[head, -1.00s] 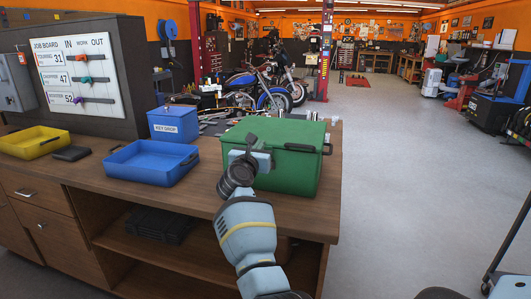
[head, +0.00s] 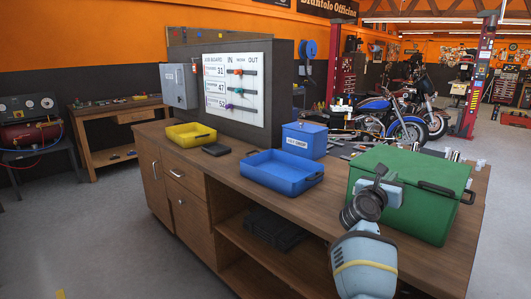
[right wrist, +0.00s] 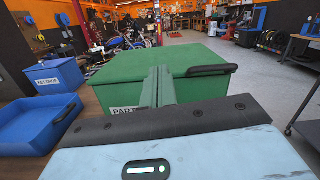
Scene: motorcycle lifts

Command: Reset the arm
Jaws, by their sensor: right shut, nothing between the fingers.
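My right arm comes in from the bottom of the head view. My right gripper (head: 381,187) is shut and empty, in front of the left part of a lidded green box (head: 425,219). In the right wrist view the closed fingers (right wrist: 158,88) point at the same green box (right wrist: 195,62) and overlap its front and label. I cannot tell whether they touch it. My left gripper is out of view.
The wooden workbench (head: 310,207) carries a blue tray (head: 283,180), a yellow tray (head: 189,140), a blue key drop box (head: 304,141) and a job board (head: 235,92). Motorcycles (head: 390,118) stand behind. Open floor (head: 60,225) lies to the left.

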